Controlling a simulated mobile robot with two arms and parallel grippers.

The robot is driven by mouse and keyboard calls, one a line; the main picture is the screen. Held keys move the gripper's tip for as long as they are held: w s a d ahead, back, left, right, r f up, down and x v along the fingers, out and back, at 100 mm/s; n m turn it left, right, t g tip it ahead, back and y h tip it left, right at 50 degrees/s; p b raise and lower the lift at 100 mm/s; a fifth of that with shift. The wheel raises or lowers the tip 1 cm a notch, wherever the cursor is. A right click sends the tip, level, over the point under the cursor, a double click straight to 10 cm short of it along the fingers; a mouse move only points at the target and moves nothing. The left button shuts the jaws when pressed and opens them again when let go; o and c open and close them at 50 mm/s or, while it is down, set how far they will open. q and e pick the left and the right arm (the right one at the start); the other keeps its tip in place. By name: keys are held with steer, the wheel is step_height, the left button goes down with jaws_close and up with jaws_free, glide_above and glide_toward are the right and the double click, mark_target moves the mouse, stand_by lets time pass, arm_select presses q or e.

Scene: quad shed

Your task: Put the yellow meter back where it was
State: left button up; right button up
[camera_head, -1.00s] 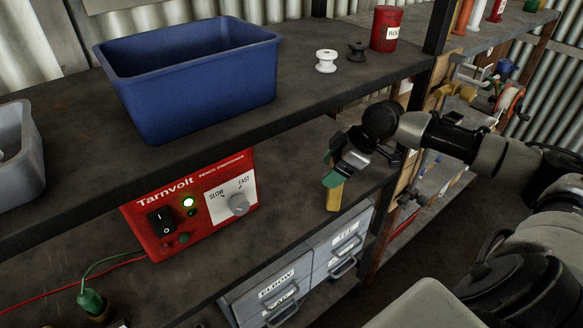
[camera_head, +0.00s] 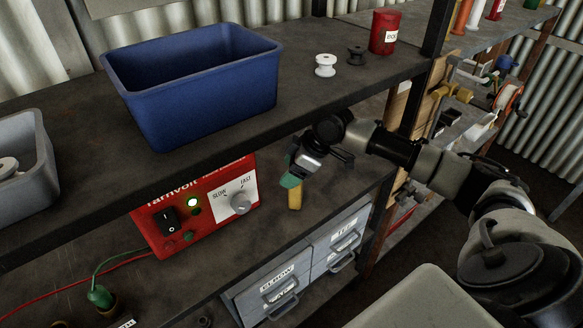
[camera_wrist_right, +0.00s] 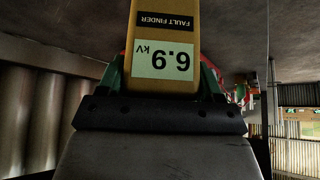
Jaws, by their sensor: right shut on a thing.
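The yellow meter (camera_head: 295,197) is in my right gripper (camera_head: 291,181), above the lower shelf and to the right of the red Tarnvolt box. In the right wrist view the meter (camera_wrist_right: 165,50) shows a "FAULT FINDER" label and a display reading 6.9 kV, upside down. The green-tipped fingers of my right gripper (camera_wrist_right: 163,82) are on both sides of it. In the head view only its lower part shows below the fingers. I cannot tell whether it touches the shelf. My left gripper is not in view.
The red Tarnvolt box (camera_head: 200,207) with a lit green lamp stands on the lower shelf (camera_head: 100,262). A blue bin (camera_head: 200,108), white spool (camera_head: 325,66), black spool (camera_head: 356,54) and red can (camera_head: 384,32) are on the upper shelf. Grey drawers (camera_head: 300,262) sit below.

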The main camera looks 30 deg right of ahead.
steer(key=o, duration=1.1)
steer(key=s+d+r+b, duration=0.1)
steer(key=s+d+b, duration=0.3)
steer(key=s+d, duration=0.4)
steer(key=shift+d+b, duration=0.3)
steer(key=shift+d, duration=0.45)
